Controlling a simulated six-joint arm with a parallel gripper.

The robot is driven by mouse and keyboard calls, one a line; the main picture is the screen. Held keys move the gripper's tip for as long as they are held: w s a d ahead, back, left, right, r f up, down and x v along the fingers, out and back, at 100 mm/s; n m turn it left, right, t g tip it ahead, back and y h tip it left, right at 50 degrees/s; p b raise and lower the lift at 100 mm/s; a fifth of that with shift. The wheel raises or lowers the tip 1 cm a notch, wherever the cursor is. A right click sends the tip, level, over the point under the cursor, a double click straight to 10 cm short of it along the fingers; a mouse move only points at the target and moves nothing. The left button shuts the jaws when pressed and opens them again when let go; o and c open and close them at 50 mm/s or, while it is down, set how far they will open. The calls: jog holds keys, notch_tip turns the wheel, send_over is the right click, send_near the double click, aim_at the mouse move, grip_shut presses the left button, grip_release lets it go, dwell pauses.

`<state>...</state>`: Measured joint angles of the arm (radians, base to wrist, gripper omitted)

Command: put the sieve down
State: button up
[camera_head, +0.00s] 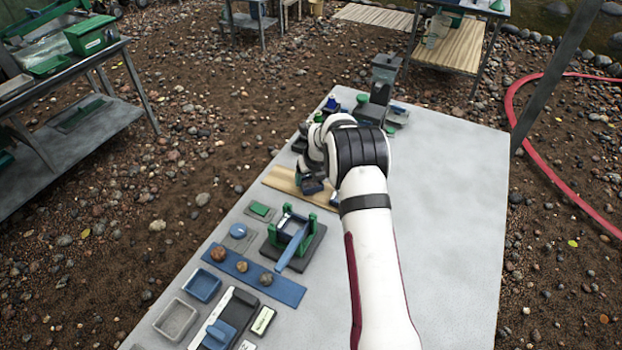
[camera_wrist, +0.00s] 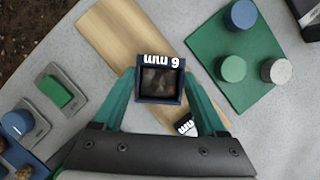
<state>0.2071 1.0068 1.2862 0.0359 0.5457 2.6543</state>
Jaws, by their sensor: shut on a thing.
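The sieve (camera_wrist: 161,80) is a small square dark blue frame with a dark mesh inside and a white label that seems to read 6 mm, upside down. My gripper (camera_wrist: 160,74) is shut on it, with one green finger along each side. The sieve is over a light wooden board (camera_wrist: 118,38); I cannot tell whether it touches the board. In the head view the sieve (camera_head: 312,187) shows as a dark block below my wrist, over the same board (camera_head: 282,179), and my arm hides part of that area.
A dark labelled piece (camera_wrist: 186,127) lies just below the sieve, partly hidden. A green mat (camera_wrist: 238,90) with several round pieces is to the right. A green-posted stand (camera_head: 292,238) and a blue strip with stones (camera_head: 288,292) are nearer. The table's right side is clear.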

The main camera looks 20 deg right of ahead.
jog(key=shift+f, duration=0.3)
jog(key=shift+f, duration=0.15)
jog(key=shift+f, duration=0.1)
jog(key=o, duration=1.3)
jog(key=s+a+r+n, duration=0.2)
jog(key=s+r+n, duration=0.1)
jog(key=s+r, duration=0.4)
jog(key=s+a+r+n, duration=0.2)
jog(key=s+r+n, duration=0.15)
jog(key=r, duration=0.65)
jog(key=s+a+r+n+g, duration=0.1)
jog(key=s+a+n, duration=0.2)
jog(key=s+n, duration=0.5)
jog(key=s+a+r+n+g+y, duration=0.1)
jog(key=s+a+n+g, duration=0.1)
jog(key=s+n, duration=0.6)
jog(key=s+a+r+n+g, duration=0.1)
jog(key=s+a+n, duration=0.3)
jog(key=s, duration=1.4)
jog(key=n, duration=0.4)
jog(key=shift+a+r+g+y, duration=0.25)
jog(key=shift+a+g+y, duration=0.05)
jog(key=shift+a+y, duration=0.1)
